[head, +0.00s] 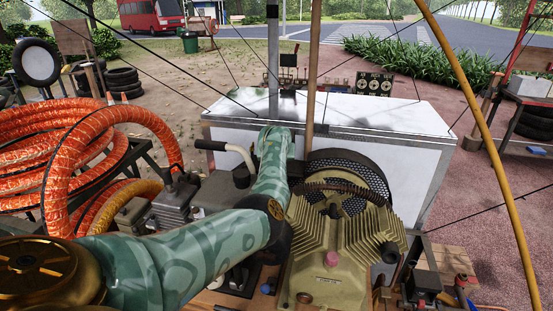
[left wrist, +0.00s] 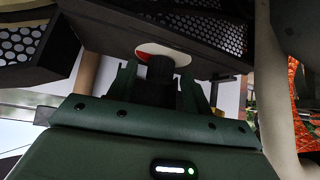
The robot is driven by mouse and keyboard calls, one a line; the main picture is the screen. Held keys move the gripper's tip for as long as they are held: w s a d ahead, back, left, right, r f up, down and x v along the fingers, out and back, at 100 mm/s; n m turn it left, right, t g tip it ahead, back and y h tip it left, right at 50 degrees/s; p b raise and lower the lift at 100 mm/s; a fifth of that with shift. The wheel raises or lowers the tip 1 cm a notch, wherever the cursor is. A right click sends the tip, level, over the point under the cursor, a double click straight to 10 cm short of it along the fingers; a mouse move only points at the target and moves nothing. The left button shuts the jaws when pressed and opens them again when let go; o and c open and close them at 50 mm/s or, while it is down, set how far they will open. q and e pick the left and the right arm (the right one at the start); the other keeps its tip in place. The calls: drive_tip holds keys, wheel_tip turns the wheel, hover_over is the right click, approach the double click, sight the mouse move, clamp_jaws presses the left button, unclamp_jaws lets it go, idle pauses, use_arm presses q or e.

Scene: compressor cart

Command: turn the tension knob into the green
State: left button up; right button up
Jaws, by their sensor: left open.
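The tension knob (left wrist: 160,68) is a dark ribbed cylinder in the left wrist view. It sticks out from a round dial plate (left wrist: 172,54), white with a red part at its left; no green shows on it. My left gripper (left wrist: 158,80) is open, with one finger on each side of the knob. I cannot tell whether the fingers touch it. In the head view my left arm reaches to the far side of the olive compressor (head: 340,238), and its gripper and the knob are hidden there. My right gripper is in neither view.
A dark perforated guard (left wrist: 205,35) lies close above the gripper. A pale pipe (left wrist: 270,85) runs close at its right. In the head view, coiled orange hose (head: 55,140) lies at left, a white-topped box (head: 370,118) stands behind the compressor, and a yellow pole (head: 480,120) slants at right.

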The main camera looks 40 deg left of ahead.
use_arm(q)
drive_tip(key=shift+r, duration=0.15)
drive_tip(key=shift+s+d+r+p, duration=0.15)
drive_tip(key=shift+d+r+p, duration=0.1)
drive_tip(key=shift+p, duration=0.1)
drive_tip(key=p+v, duration=0.5)
drive_tip(key=v, duration=1)
drive_tip(key=shift+s, duration=0.25)
drive_tip(key=shift+d, duration=0.1)
